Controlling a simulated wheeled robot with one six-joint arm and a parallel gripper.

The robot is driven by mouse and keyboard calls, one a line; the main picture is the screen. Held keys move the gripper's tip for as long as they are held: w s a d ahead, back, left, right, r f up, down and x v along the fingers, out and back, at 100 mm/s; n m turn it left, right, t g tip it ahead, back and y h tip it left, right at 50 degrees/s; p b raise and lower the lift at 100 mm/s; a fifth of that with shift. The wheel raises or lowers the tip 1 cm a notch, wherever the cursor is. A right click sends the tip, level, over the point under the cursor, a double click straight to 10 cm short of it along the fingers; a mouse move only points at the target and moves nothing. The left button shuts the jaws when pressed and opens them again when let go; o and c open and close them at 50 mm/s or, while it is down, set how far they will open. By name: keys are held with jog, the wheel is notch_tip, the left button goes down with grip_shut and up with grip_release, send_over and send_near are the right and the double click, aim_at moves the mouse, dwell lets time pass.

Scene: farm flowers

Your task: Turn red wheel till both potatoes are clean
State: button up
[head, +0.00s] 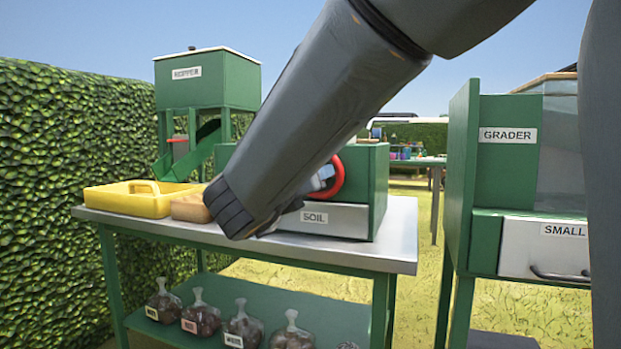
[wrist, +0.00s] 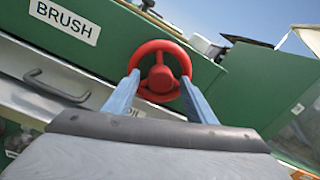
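The red wheel (wrist: 160,72) is on the green side of a machine, with a round red hub in its ring. In the head view the wheel (head: 336,180) shows only partly behind my arm. My gripper (wrist: 159,82) is at the wheel, its two blue fingers spread apart, one at each lower side of the rim. I cannot tell whether they press on it. No potato is clearly in view; the inside of the machine (head: 374,178) is hidden.
A metal drawer marked SOIL (head: 350,220) is under the wheel. A yellow tray (head: 120,205) and a brown object (head: 190,209) are left on the metal table (head: 410,240). Several bags stand on the lower shelf (head: 255,300). A GRADER machine (head: 500,180) stands right, a hopper (head: 235,80) behind left.

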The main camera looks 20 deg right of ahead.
jog(key=p+v, duration=0.1)
jog(key=v, duration=0.6)
jog(key=shift+s+a+p, duration=0.25)
jog(key=shift+s+p, duration=0.1)
dwell(0.4)
